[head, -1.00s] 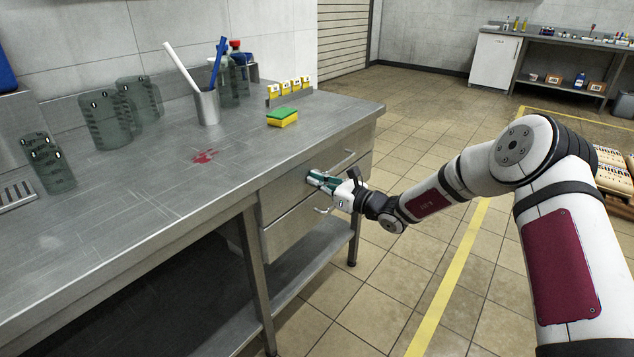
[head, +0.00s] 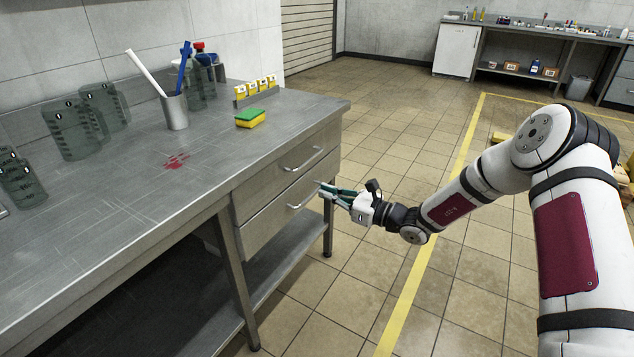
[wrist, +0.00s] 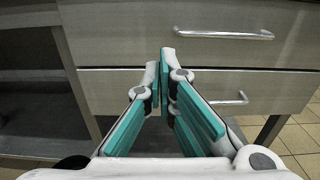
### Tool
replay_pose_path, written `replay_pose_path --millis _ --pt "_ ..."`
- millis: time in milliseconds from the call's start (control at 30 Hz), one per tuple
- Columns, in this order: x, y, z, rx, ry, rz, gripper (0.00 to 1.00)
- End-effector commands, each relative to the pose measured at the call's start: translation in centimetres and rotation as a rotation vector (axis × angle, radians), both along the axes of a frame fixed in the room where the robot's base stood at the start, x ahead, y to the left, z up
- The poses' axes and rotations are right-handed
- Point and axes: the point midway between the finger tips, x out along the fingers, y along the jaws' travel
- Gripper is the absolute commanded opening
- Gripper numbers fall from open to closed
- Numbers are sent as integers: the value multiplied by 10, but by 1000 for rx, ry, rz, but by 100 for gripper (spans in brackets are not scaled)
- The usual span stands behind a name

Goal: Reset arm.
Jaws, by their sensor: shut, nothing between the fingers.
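My gripper (head: 322,191) is shut and empty, at the right end of the metal bench, in front of its drawers. In the wrist view the teal-padded fingers (wrist: 160,75) meet at their tips and point at the drawer fronts. The upper drawer (head: 285,165) and the lower drawer (head: 282,212) both look closed. The upper drawer handle (wrist: 225,34) and the lower drawer handle (wrist: 230,99) lie right of the fingers in the wrist view. My arm reaches in from the right in the head view.
On the bench (head: 110,215) are a green and yellow sponge (head: 250,118), a metal cup (head: 175,112) with a blue and a white tool, grey jugs (head: 75,130), and a red stain (head: 177,160). Open tiled floor (head: 400,150) lies to the right, with a yellow line (head: 405,300).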

Motion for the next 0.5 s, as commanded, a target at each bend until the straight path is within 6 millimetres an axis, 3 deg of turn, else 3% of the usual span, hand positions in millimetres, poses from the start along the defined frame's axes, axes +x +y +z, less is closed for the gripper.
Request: replay_pose_path --millis 133,233,500 --pt "-13 5 19 -42 -50 56 0" --pt "-35 15 46 -113 -128 150 0" --pt "-128 33 116 -371 -375 471 0"
